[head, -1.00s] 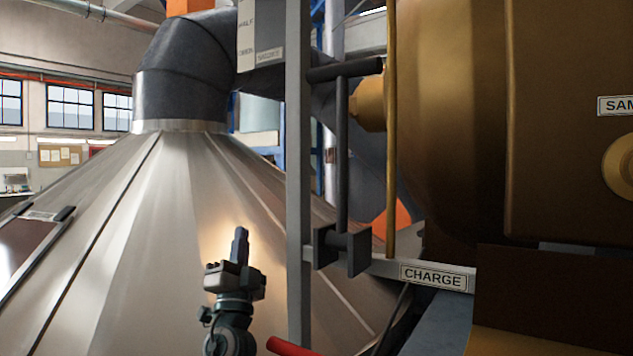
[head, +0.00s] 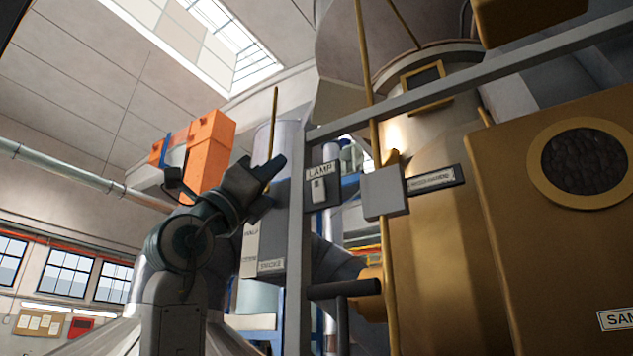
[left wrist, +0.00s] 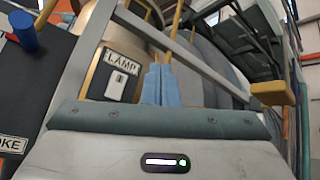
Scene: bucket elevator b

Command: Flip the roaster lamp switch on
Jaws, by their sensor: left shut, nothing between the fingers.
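The lamp switch (head: 318,189) is a small pale lever on a dark plate labelled LAMP, fixed to a grey upright post in the head view. It also shows in the left wrist view (left wrist: 119,82), left of my fingertips. I cannot tell whether it is up or down. My left gripper (head: 276,164) is shut and empty, left of the post and a little above the switch's height in the head view. Its closed fingers show blue in the left wrist view (left wrist: 160,84). They appear apart from the switch. My right gripper is in neither view.
A grey box (head: 384,192) on a thin brass rod stands right of the plate. A slanting grey rail (head: 480,68) runs above. A dark handle (head: 343,289) juts out below. The brass roaster body (head: 555,220) fills the right side. An orange block (head: 207,140) is behind my left arm.

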